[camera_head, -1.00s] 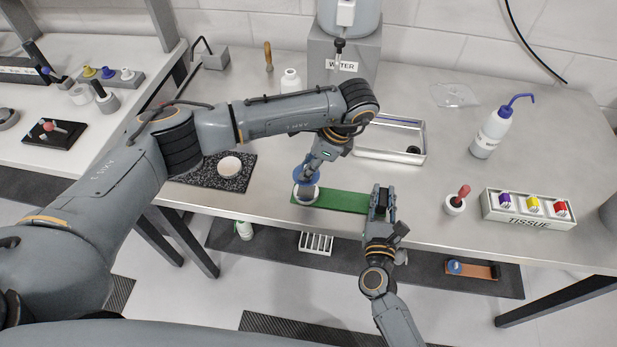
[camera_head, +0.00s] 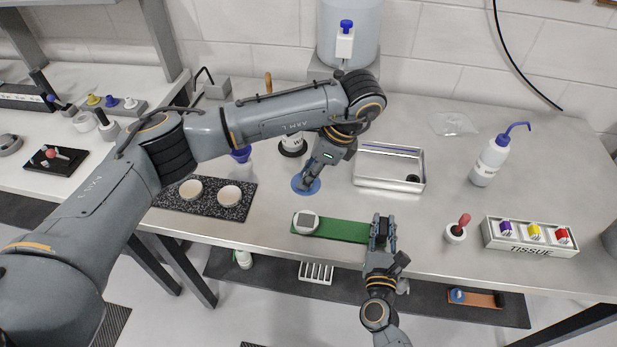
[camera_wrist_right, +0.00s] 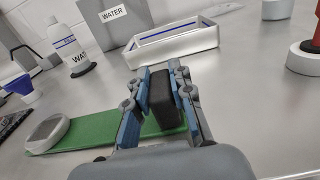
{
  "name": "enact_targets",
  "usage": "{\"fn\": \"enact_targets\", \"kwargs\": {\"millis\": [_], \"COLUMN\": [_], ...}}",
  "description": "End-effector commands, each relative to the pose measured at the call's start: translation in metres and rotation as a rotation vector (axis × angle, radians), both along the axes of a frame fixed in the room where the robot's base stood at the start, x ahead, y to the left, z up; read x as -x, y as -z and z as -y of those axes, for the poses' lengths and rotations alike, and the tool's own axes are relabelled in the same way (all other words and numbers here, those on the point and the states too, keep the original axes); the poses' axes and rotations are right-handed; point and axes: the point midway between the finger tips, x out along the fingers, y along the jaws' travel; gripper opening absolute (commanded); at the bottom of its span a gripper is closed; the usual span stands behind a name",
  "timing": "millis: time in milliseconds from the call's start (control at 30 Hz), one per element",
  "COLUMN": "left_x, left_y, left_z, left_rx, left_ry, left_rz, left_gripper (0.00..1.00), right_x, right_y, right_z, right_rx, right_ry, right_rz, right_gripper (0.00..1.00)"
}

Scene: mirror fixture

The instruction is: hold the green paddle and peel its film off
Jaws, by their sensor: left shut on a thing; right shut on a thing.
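The green paddle (camera_head: 345,231) lies near the table's front edge, with a white round part with a grey square face (camera_head: 306,222) at its left end. It also shows in the right wrist view (camera_wrist_right: 110,132). My right gripper (camera_head: 382,232) is shut on the dark block (camera_wrist_right: 160,101) at the paddle's right end. My left gripper (camera_head: 308,181) is shut on the blue round film (camera_head: 299,187), behind the white part and apart from it. The gripper's fingers cover part of the film; whether it touches the table I cannot tell.
Behind the paddle is a metal tray (camera_head: 360,184). A black speckled mat (camera_head: 215,206) with two pale discs lies to the left.

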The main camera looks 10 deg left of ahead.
Motion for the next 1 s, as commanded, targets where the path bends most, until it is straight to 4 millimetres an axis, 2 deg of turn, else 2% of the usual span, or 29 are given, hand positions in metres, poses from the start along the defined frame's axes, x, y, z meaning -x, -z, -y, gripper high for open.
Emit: {"fn": "enact_targets", "kwargs": {"millis": [300,333,433,467,800,867,1000], "left_x": [0.0,0.0,0.0,0.0,0.0,0.0,0.0], "left_y": [-0.005,-0.005,-0.005,-0.005,-0.005,-0.004,-0.004], "left_z": [0.0,0.0,0.0,0.0,0.0,0.0,0.0], "left_rx": [0.0,0.0,0.0,0.0,0.0,0.0,0.0], "left_ry": [0.0,0.0,0.0,0.0,0.0,0.0,0.0], "left_rz": [0.001,0.001,0.001,0.0,0.0,0.0,0.0], "left_gripper": [0.14,0.14,0.14,0.14,0.14,0.14,0.14], "right_x": [0.0,0.0,0.0,0.0,0.003,0.008,0.032], "right_y": [0.0,0.0,0.0,0.0,0.001,0.001,0.001], "right_z": [0.0,0.0,0.0,0.0,0.0,0.0,0.0], "right_rx": [0.0,0.0,0.0,0.0,0.0,0.001,0.0], "right_ry": [0.0,0.0,0.0,0.0,0.0,-0.001,-0.001], "right_rz": [0.0,0.0,0.0,0.0,-0.001,-0.001,-0.003], "right_gripper": [0.0,0.26,0.46,0.48,0.48,0.48,0.48]}}
